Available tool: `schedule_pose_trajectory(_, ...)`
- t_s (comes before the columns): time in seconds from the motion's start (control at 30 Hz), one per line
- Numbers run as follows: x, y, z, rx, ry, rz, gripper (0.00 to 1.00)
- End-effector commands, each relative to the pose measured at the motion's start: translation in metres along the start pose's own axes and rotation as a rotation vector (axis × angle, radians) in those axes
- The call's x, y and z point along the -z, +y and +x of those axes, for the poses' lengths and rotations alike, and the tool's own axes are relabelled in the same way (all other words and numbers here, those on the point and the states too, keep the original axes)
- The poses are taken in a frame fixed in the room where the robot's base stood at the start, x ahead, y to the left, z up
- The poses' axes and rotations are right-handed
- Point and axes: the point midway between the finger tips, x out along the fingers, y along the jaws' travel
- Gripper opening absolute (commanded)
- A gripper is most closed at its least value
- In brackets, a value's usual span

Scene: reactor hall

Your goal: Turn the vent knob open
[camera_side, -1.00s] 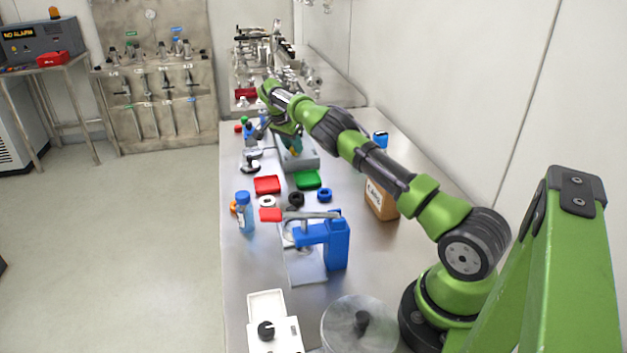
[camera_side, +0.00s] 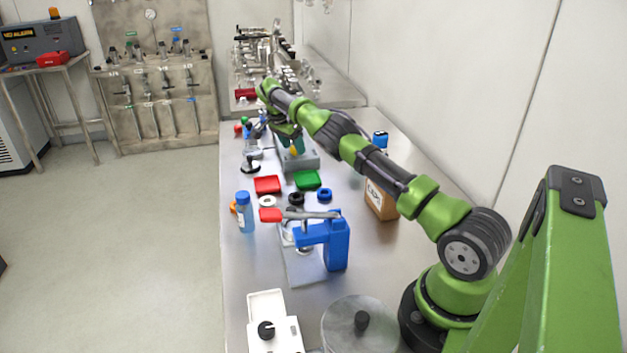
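No knob is labelled as the vent, so I cannot tell which one it is. A black knob (camera_side: 266,330) sits on a white box at the near edge of the bench. Another black knob (camera_side: 361,320) stands on a round, clear lid. My arm reaches away over the bench to its far end. My gripper (camera_side: 262,128) is there, small and partly hidden by my wrist, among small fittings left of a grey box (camera_side: 301,162). Its fingers are too small to read, and I cannot tell whether they touch anything.
A blue press with a red-tipped lever (camera_side: 322,240) stands mid-bench. Nearby are a blue-capped bottle (camera_side: 245,212), red (camera_side: 267,185) and green (camera_side: 307,179) blocks, and several rings. A brown container (camera_side: 380,200) stands under my arm.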

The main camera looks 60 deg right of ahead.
Motion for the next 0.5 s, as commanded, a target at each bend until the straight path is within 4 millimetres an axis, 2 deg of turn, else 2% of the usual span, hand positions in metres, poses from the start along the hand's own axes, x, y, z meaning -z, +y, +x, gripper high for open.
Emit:
schedule_pose_trajectory(0.27, 0.000, -0.001, -0.004, 0.002, 0.002, -0.001, 0.56)
schedule_pose_trajectory(0.37, 0.000, -0.001, -0.018, 0.004, 0.002, 0.000, 0.56)
schedule_pose_trajectory(0.5, 0.000, -0.001, -0.045, 0.005, 0.001, 0.000, 0.56)
